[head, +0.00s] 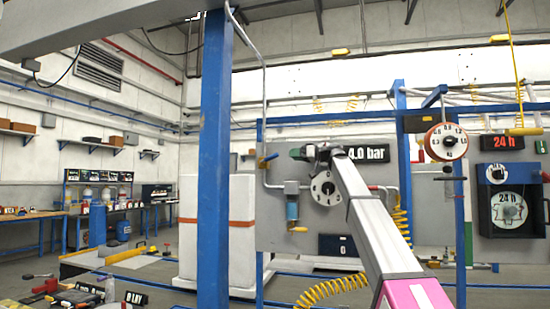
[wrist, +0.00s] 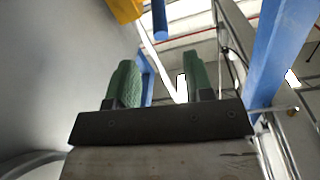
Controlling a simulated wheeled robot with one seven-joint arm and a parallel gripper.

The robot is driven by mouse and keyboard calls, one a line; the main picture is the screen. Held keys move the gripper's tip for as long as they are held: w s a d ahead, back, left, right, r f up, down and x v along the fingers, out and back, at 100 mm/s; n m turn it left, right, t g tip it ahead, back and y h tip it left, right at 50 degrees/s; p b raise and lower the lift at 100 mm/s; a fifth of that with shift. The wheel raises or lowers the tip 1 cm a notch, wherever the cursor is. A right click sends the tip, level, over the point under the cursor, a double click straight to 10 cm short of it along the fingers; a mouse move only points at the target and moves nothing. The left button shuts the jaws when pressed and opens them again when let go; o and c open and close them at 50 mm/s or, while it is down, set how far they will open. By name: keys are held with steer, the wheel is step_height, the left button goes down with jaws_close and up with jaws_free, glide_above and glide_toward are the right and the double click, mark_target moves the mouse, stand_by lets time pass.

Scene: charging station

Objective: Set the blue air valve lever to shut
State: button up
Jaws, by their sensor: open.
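The blue air valve lever (head: 270,157) sits on a yellow valve body (head: 261,164) on the pipe at the left edge of the grey panel. In the head view it is small and slanted. In the wrist view the blue lever (wrist: 159,20) shows at the top, beside the yellow valve body (wrist: 125,8). My gripper (head: 296,153) is just right of the lever in the head view. In the wrist view my gripper (wrist: 158,75) has its two green fingers apart, with nothing held between them. The lever appears beyond the fingertips, apart from them.
A blue post (head: 214,160) stands left of the valve. A filter with a blue bowl (head: 292,208) hangs below my gripper. A round gauge dial (head: 446,141) and coiled yellow hoses (head: 330,288) are to the right and below. The grey panel (wrist: 60,70) is close on the left in the wrist view.

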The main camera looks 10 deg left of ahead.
mark_target(276, 156)
steer(key=a, duration=0.3)
steer(key=w+a, duration=0.1)
steer(key=a, duration=0.5)
steer(key=shift+w+a, duration=0.1)
steer(key=shift+w, duration=0.1)
jaws_close()
steer(key=shift+f, duration=0.1)
